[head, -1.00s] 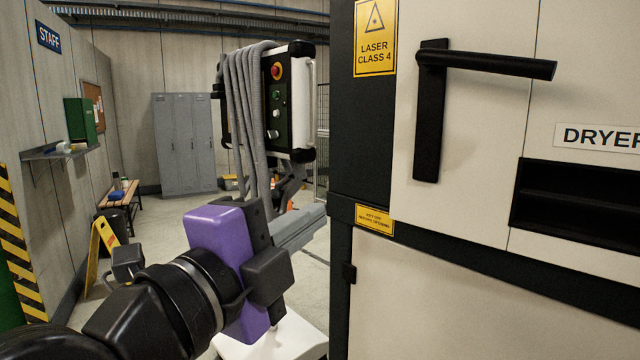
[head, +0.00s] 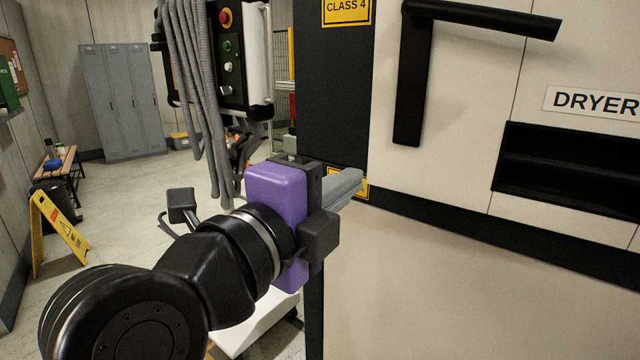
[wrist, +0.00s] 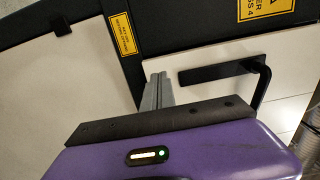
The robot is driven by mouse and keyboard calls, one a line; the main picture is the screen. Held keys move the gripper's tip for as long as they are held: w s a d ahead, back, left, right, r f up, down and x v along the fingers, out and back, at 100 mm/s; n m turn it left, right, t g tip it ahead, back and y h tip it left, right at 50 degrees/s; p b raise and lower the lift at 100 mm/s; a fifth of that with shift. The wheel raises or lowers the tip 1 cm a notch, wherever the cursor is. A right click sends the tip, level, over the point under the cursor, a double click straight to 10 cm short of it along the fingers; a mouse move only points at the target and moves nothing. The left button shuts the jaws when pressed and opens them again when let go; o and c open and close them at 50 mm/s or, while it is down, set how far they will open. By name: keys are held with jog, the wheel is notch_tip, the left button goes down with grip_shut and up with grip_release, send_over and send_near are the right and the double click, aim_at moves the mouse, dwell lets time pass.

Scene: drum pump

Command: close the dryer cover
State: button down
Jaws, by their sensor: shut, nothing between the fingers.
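The cream dryer front panel (head: 460,95) fills the right of the head view, with a "DRYER" label (head: 594,101) and a dark recessed slot (head: 570,165). Its black lever handle (head: 412,85) has a vertical plate and an arm pointing right; the handle also shows in the wrist view (wrist: 215,72). No open gap shows around this panel. My gripper (head: 348,186), with a purple body and grey fingers, is shut and empty. It is below and left of the handle, near the dark frame, and appears apart from both. The fingers also show in the wrist view (wrist: 158,90).
A lower cream panel (head: 440,285) lies below the dark horizontal frame bar (head: 450,215). A control box (head: 235,55) with hanging grey hoses (head: 190,70) stands behind my gripper. A yellow floor sign (head: 58,232), a bench (head: 62,160) and lockers (head: 125,100) are at left, with free floor between.

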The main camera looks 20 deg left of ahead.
aim_at(377, 164)
jog(key=p+x, duration=0.2)
jog(key=x, duration=0.3)
jog(key=shift+w+d, duration=0.2)
jog(key=shift+w, duration=0.15)
jog(key=shift+w, duration=0.1)
